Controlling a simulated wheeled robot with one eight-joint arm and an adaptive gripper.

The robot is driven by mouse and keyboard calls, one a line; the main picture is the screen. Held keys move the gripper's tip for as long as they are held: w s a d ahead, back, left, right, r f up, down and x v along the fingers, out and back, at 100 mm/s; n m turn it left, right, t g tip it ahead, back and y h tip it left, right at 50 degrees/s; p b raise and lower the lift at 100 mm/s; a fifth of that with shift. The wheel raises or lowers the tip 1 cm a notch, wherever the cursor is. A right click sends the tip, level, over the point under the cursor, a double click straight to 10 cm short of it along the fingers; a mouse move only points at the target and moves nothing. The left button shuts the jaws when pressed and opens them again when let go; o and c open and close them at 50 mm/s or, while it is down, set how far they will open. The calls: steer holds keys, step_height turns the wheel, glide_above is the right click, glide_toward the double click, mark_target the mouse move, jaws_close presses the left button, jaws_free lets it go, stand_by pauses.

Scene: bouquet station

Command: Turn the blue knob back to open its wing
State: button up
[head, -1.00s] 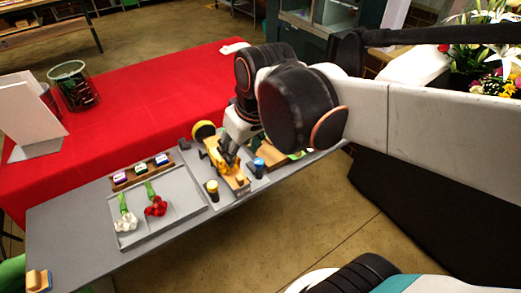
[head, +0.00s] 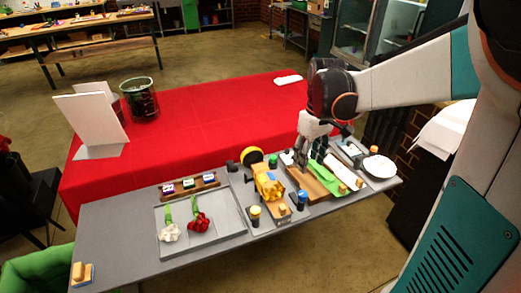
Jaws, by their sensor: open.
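The blue knob (head: 301,197) stands upright on a dark base at the front of the grey bench, right of a yellow device (head: 268,184). My gripper (head: 300,161) is open, behind the knob and apart from it, over the back of a brown wooden board (head: 308,184). A green strip (head: 326,179) lies along the right of this board. I cannot tell which part is the knob's wing, or how it stands. A yellow knob (head: 255,212) and a green knob (head: 273,160) stand nearby.
A grey tray (head: 230,223) holds a white and a red flower. A white plate (head: 379,167) sits at the bench's right end. Behind, a red-covered table (head: 190,120) carries a glass container (head: 141,100) and white panels (head: 92,118). The bench's left part is mostly clear.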

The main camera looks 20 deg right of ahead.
mark_target(303, 193)
step_height(303, 193, down, 14)
steer(key=b, duration=0.5)
steer(key=c, duration=1.1)
